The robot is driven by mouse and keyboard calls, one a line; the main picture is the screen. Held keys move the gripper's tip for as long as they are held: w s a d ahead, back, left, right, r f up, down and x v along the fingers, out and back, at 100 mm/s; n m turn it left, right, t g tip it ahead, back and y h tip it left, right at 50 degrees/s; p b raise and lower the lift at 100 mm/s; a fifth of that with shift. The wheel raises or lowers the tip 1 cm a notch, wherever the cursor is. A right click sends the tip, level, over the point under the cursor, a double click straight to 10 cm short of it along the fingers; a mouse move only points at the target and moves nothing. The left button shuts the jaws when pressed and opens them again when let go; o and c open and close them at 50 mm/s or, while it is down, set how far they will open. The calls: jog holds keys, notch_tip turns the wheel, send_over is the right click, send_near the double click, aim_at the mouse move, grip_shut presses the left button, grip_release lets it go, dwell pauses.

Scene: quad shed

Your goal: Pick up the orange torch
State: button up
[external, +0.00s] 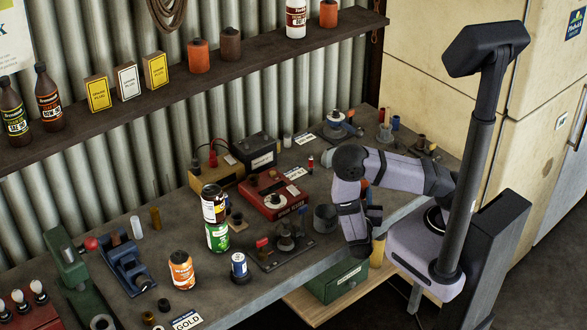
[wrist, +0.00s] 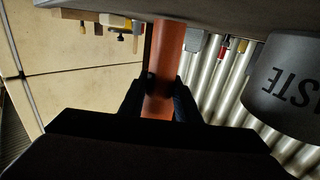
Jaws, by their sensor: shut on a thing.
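The orange torch (wrist: 165,60) is a plain orange cylinder in the wrist view, which shows the scene upside down. It reaches from the bench surface to between my two dark fingers. My gripper (wrist: 162,88) is shut on it, with a finger against each side. In the external view my gripper (external: 373,213) is partly hidden by my wrist near the bench's front right edge. A small orange patch (external: 364,184) shows there behind my arm and may be the torch. Whether its base touches the bench is unclear.
A grey waste cup (external: 325,218) stands close beside my gripper and is large in the wrist view (wrist: 290,85). A tool stand (external: 285,243), a red box (external: 277,195) and stacked cans (external: 215,218) are to the left. A green box (external: 337,280) sits below the bench edge.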

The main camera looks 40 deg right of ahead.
jog(key=shift+r+b, duration=0.5)
jog(key=shift+r, duration=4.25)
